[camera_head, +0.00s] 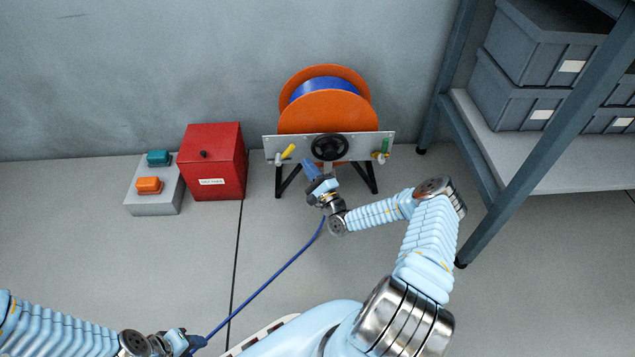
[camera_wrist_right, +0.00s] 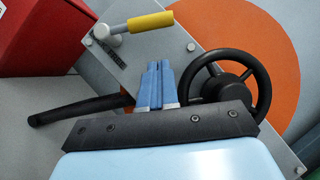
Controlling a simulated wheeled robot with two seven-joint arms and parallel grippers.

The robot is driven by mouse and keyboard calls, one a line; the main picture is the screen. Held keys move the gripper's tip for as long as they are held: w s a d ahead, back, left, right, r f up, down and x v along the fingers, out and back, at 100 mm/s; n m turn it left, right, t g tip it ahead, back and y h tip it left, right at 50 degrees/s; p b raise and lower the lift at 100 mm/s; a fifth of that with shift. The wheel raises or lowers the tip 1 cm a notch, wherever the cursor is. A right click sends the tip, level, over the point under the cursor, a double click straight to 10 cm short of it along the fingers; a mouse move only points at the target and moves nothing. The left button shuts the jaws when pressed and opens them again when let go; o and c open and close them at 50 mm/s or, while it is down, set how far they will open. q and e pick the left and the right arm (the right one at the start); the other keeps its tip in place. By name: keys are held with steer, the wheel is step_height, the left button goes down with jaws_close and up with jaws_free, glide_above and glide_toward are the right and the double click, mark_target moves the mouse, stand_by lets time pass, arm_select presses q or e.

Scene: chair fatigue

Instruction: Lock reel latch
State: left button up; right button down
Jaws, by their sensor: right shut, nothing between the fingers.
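The cable reel (camera_head: 325,112) has orange flanges and blue cable, and stands behind a grey panel (camera_head: 358,146). A yellow-handled lever (camera_head: 288,152), which looks like the latch, is at the panel's left; in the right wrist view its yellow handle (camera_wrist_right: 152,21) points right from a grey pivot. A black handwheel (camera_head: 329,147) is mid-panel. My right gripper (camera_head: 308,163) is shut and empty before the panel; in its wrist view the closed blue fingers (camera_wrist_right: 158,70) lie between lever and handwheel, apart from the handle. My left gripper (camera_head: 194,342) is at bottom left, shut on a blue cable (camera_head: 275,273).
A red box (camera_head: 212,162) and a grey control box (camera_head: 155,192) with teal and orange buttons stand left of the reel. A shelf frame (camera_head: 560,125) with grey bins (camera_head: 533,45) is at right. A small green and yellow part (camera_head: 381,152) is on the panel's right.

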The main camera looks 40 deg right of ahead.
mark_target(286, 154)
steer(key=shift+w+a+r, duration=1.05)
steer(key=shift+a+r, duration=0.05)
steer(key=shift+a, duration=0.1)
